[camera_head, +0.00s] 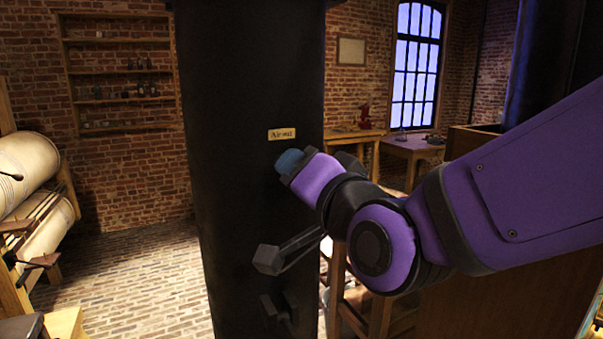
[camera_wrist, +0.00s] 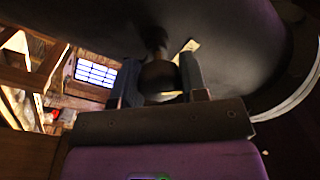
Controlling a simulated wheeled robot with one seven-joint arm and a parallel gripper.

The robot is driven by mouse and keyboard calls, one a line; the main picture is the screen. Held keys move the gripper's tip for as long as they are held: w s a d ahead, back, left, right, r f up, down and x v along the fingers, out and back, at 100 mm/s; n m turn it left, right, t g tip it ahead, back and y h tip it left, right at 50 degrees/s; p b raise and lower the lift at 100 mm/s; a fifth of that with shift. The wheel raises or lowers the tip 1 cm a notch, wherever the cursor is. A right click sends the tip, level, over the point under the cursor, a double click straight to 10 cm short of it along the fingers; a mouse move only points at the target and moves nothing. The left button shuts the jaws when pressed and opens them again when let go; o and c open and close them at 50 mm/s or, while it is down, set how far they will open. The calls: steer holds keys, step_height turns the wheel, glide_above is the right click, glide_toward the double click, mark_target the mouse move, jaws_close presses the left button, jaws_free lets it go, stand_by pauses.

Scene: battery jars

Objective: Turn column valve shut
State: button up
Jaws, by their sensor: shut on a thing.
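The tall dark column (camera_head: 240,180) stands in the middle of the head view and fills the top of the wrist view (camera_wrist: 230,40). A small plate reading "Air out" (camera_head: 281,134) is on its face. My gripper (camera_head: 291,161) is at the column just below this plate. In the wrist view my gripper (camera_wrist: 160,75) has one blue-grey finger on each side of a dark valve handle (camera_wrist: 158,74), shut on it. A short stem (camera_wrist: 154,38) joins the handle to the column. In the head view my gripper hides the valve.
A dark grey lever-like part (camera_head: 268,259) juts out by the column below my gripper, with another dark part (camera_head: 278,308) lower down. Cream rolls (camera_head: 28,165) on a wooden frame stand at left. A wooden table (camera_head: 412,146) is behind at right. Brick floor (camera_head: 130,270) is open at left.

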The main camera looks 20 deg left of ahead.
steer(key=m, duration=0.7)
steer(key=shift+m+t, duration=0.3)
steer(key=shift+t, duration=0.1)
stand_by(0.3)
steer(key=o, duration=0.9)
steer(key=r+v, duration=0.1)
steer(key=v, duration=0.9)
steer(key=shift+s+d+f, duration=0.3)
steer(key=shift+f, duration=0.2)
